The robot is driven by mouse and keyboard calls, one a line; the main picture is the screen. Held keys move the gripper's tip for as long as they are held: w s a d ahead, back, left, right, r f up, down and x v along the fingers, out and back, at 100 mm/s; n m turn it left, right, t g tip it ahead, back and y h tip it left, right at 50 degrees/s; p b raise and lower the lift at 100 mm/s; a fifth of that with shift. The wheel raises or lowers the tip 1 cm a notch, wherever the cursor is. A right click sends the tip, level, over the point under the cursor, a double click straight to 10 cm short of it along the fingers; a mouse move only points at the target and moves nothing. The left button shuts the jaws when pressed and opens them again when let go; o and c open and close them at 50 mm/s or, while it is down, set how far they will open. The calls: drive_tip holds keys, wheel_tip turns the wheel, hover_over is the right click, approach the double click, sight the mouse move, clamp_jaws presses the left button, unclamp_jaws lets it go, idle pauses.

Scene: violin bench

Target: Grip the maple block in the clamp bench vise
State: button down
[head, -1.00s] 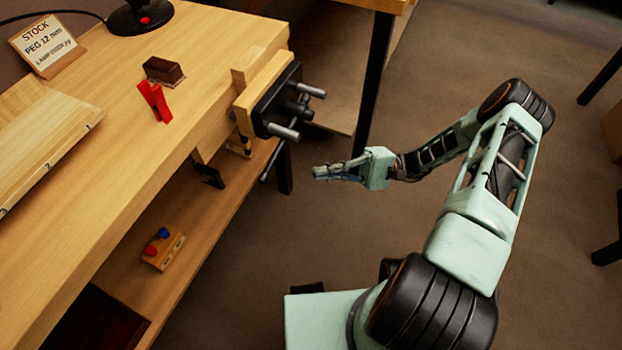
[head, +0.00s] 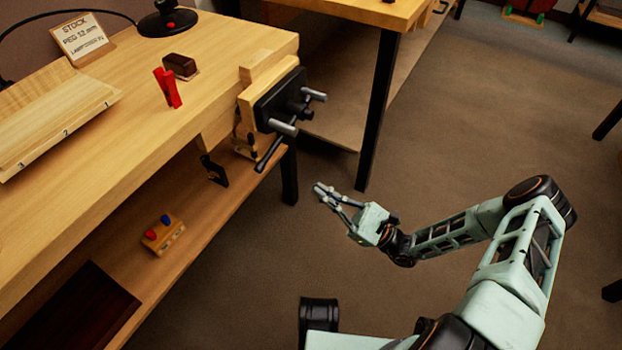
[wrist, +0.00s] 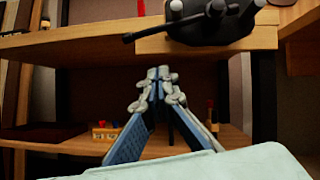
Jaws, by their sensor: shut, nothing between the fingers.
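The bench vise (head: 280,101) is mounted at the right end of the wooden bench, with a black body, metal rods, a dark handle bar and a pale wooden jaw (head: 262,85). A small pale wooden piece (head: 246,74) shows behind that jaw; I cannot tell whether it is the maple block or part of the vise. My gripper (head: 319,188) is shut and empty, in the air below and right of the vise, apart from it. The wrist view shows its fingertips together (wrist: 162,73) in front of the lower shelf, with the vise (wrist: 210,20) above.
On the bench top (head: 215,55) are a red clamp-like object (head: 167,88), a dark brown block (head: 181,66), a stock sign (head: 82,38) and a pale board (head: 50,115). The lower shelf holds a small block with red and blue knobs (head: 163,235).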

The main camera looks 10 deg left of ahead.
drive_tip(key=w+a+r+b, duration=0.1)
drive_tip(key=a+r+b, duration=0.1)
drive_tip(key=a+r, duration=0.6)
drive_tip(key=shift+w+a, duration=0.35)
drive_tip(key=shift+a, duration=0.1)
drive_tip(key=shift+r, duration=0.25)
drive_tip(key=shift+s+r+m+p, duration=0.1)
drive_tip(key=shift+r+m+p, duration=0.05)
drive_tip(key=shift+m+p, duration=0.35)
